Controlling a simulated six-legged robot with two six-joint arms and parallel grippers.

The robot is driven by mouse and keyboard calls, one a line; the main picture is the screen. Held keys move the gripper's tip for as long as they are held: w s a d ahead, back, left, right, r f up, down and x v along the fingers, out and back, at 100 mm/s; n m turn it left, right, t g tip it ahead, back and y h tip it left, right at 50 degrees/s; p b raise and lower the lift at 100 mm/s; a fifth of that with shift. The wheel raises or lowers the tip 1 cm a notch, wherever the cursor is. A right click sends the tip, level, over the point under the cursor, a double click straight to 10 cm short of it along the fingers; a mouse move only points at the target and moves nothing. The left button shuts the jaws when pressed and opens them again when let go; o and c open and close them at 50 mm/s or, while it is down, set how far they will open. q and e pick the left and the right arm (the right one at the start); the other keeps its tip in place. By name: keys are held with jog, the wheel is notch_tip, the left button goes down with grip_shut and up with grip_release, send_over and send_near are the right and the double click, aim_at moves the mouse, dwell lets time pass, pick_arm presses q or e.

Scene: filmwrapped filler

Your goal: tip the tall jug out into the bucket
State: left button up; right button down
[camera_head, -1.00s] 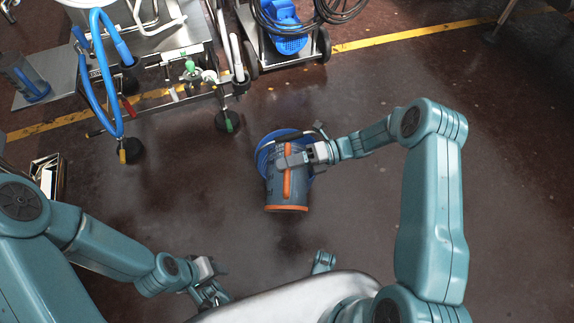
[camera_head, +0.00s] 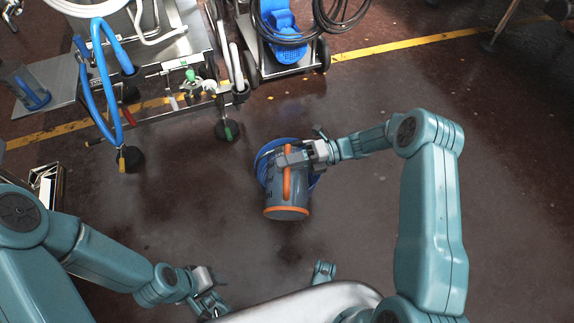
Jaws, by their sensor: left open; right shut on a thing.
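The tall jug (camera_head: 275,190) is grey with an orange handle and an orange rim around its base. My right gripper (camera_head: 288,160) is shut on its handle and holds it tilted over, base toward me, above the blue bucket (camera_head: 264,156). The jug hides most of the bucket; the bucket's rim shows behind it. The jug's mouth and anything coming out of it are hidden. My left gripper (camera_head: 212,303) is open and empty at the lower left, well apart from the jug.
A metal cart with a blue hose (camera_head: 98,80) stands at the upper left. A wheeled unit with a blue part (camera_head: 284,30) and black hose stands at the top. A box (camera_head: 47,185) is at the left. The dark floor (camera_head: 370,240) around the bucket is clear.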

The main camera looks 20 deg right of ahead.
aim_at(287, 148)
jog(key=shift+w+d+r+m, duration=0.15)
jog(key=shift+w+r+m, duration=0.15)
jog(key=shift+w, duration=0.15)
jog(key=shift+w+d+r+m+y+b, duration=0.2)
jog(key=shift+w+r+m+y+b, duration=0.1)
jog(key=shift+w+b, duration=0.15)
jog(key=shift+w+d+r+m+b, duration=0.2)
jog(key=shift+w+m+b, duration=0.1)
jog(key=shift+w, duration=0.15)
jog(key=shift+w+d+r+m+b, duration=0.15)
jog(key=shift+w+m, duration=0.15)
jog(key=shift+w, duration=0.15)
dwell(1.5)
